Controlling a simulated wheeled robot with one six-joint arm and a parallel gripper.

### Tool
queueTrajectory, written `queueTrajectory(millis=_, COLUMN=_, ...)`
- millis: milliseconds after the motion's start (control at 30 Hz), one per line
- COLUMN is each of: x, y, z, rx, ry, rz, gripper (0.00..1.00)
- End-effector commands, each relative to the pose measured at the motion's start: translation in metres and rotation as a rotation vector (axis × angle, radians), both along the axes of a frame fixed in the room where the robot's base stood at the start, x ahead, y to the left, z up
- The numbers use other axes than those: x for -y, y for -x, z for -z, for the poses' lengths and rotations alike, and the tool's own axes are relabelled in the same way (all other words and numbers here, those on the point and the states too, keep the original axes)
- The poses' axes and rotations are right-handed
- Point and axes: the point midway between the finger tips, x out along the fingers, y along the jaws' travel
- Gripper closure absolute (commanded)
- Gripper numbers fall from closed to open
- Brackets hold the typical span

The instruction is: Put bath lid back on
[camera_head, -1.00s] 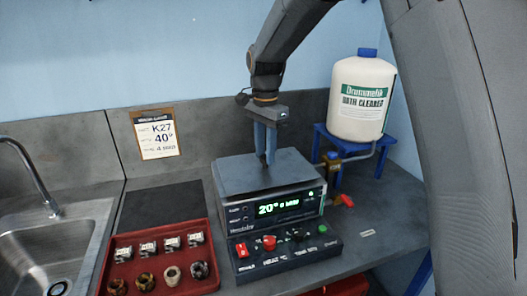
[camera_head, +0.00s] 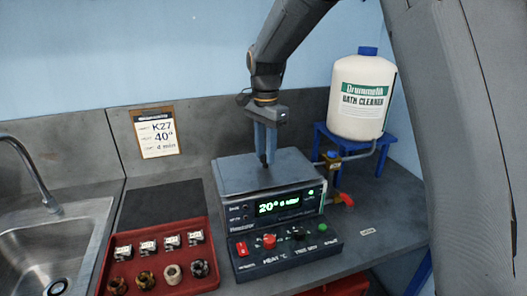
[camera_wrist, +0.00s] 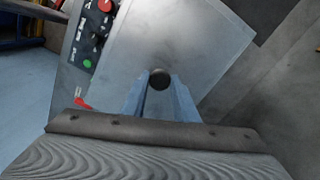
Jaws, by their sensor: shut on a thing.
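The bath (camera_head: 280,206) is a grey box with a green display that reads 20°. Its flat grey lid (camera_head: 235,176) lies on top and covers the opening, as far as I can see. My gripper (camera_head: 266,160) points straight down over the middle of the lid. It is shut on the lid's dark round knob (camera_wrist: 159,79), which shows between the blue fingers in the wrist view. The lid (camera_wrist: 190,40) fills the middle of that view.
A control panel (camera_head: 285,243) with a red knob stands in front of the bath. A red tray (camera_head: 165,281) with several small parts is at left, beside a sink (camera_head: 60,240). A bath cleaner jug (camera_head: 361,98) sits on a blue stand at right, with a red-handled tap (camera_head: 345,199) below.

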Motion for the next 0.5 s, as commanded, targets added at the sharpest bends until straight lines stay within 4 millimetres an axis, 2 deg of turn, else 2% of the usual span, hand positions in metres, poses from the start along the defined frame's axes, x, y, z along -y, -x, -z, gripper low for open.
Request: queueTrajectory(millis=500, x=-0.0001, y=-0.0004, z=0.005, rx=0.001, ry=0.0, rz=0.0, gripper=1.0)
